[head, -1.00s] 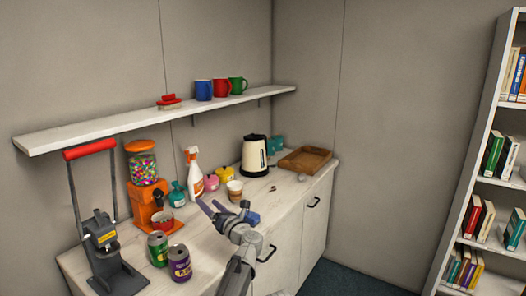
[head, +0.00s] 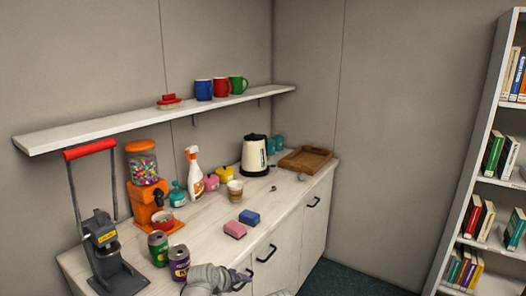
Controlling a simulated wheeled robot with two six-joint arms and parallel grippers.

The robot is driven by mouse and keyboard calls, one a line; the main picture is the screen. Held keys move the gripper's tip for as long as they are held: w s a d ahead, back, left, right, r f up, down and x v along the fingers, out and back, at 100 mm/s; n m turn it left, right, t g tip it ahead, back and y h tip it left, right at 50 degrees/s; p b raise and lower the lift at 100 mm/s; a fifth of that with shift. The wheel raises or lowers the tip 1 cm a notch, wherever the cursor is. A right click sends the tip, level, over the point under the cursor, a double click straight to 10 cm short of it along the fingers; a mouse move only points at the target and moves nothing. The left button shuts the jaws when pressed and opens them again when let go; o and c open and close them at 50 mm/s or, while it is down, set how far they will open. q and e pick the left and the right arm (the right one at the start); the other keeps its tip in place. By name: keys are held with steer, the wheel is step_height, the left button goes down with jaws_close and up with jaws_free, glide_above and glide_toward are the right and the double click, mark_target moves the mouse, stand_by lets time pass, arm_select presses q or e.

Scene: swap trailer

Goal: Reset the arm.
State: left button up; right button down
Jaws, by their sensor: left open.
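My left arm comes in at the bottom edge of the head view. Its gripper (head: 241,283) is low at the counter's front edge, next to the cabinet doors, and only partly shows. It is open, and I see nothing held in it. It is apart from the pink sponge (head: 234,230) and the blue sponge (head: 249,217), which lie on the counter. My right gripper is not in view.
Two cans, green (head: 158,248) and purple (head: 179,263), stand on the counter (head: 205,240) close to my arm. A can crusher (head: 105,250), gumball machine (head: 146,190), kettle (head: 254,155) and wooden tray (head: 305,158) stand further along. A bookshelf (head: 490,180) is at the right.

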arm_select(q)
steer(key=s+a+f+m+g+y, duration=0.2)
steer(key=s+a+f+g, duration=0.15)
steer(key=s, duration=0.35)
steer(key=s+a+f+m+g+y, duration=0.1)
steer(key=s+a+f+m+g, duration=0.15)
steer(key=s+a, duration=0.35)
steer(key=s+d+r+m+y+p, duration=0.1)
steer(key=s+d+r+p, duration=0.1)
steer(key=d, duration=0.4)
steer(key=s+d+r+m+g+p, duration=0.1)
steer(key=s+d+r+m+p, duration=0.1)
steer(key=s+d+r+p, duration=0.1)
steer(key=s+d+r, duration=0.1)
steer(key=s+d, duration=0.1)
steer(key=s, duration=0.1)
steer(key=shift+s+d+g+y, duration=0.15)
steer(key=shift+d+g+y, duration=0.15)
steer(key=shift+d+y, duration=0.1)
steer(key=shift+r, duration=0.1)
stand_by(1.8)
